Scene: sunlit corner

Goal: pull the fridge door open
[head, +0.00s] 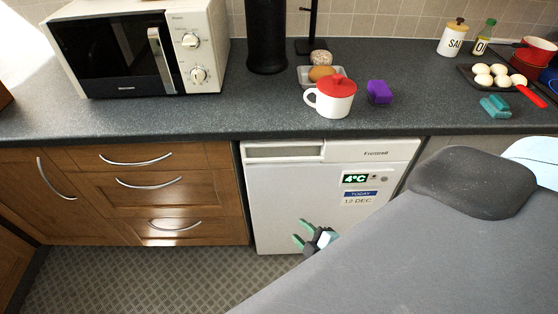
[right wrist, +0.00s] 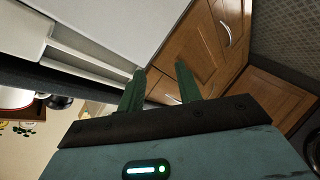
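The white fridge (head: 300,195) stands under the dark worktop, and its door looks shut. A recessed grip strip (head: 285,151) runs along the top left of the door. A 4°C display and a date label are on the door's right half. My right gripper (head: 302,234) is low in front of the door, with green fingers apart and nothing between them. In the right wrist view the open fingers (right wrist: 160,84) point toward wooden drawers, and the white fridge (right wrist: 125,28) with its grip strip (right wrist: 88,62) is at upper left. My left gripper is out of view.
Wooden drawers (head: 165,185) with curved metal handles stand left of the fridge. The worktop (head: 225,115) above carries a microwave (head: 140,50), a red-lidded white mug (head: 333,97) and a tray of eggs. Patterned floor (head: 150,275) is clear at lower left.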

